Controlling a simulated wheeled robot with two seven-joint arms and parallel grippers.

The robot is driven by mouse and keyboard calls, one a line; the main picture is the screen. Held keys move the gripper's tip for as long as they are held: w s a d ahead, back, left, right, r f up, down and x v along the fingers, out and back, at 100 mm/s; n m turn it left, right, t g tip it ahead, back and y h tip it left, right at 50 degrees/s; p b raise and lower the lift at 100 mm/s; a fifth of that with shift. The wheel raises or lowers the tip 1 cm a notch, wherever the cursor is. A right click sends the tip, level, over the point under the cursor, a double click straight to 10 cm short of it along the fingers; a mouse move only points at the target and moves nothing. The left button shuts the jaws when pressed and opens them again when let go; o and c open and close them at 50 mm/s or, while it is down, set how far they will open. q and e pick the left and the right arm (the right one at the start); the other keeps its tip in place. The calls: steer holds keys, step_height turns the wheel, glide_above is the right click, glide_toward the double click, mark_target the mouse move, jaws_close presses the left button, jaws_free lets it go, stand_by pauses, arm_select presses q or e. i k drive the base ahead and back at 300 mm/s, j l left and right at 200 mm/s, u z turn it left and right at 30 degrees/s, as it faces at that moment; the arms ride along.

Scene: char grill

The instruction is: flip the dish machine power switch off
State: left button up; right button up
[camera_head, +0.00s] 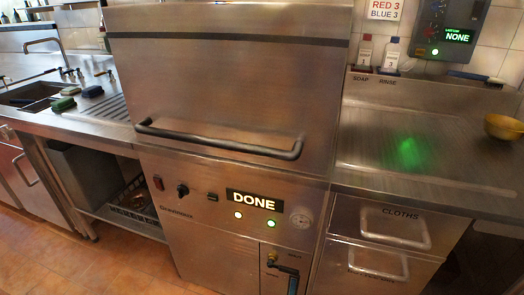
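The steel dish machine (240,85) stands in the middle of the head view, its hood down and a dark bar handle (215,143) across the front. On its lower panel, at the left, is a small red rocker-like switch (158,183) in a dark frame. A black knob (182,190) sits just right of it. Labels near these are too small to read, and the switch's position cannot be told. The display (253,200) reads DONE, with two lit lamps below it. Neither of my grippers is in view.
A dark valve handle (283,267) sticks out low on the machine. A steel counter with a sink (30,95) is at left, over a rack (135,200). At right are a mostly clear counter (425,150), a yellow bowl (504,127) and a CLOTHS drawer (395,228).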

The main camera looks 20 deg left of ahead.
mark_target(159, 185)
steer(key=u, duration=1.4)
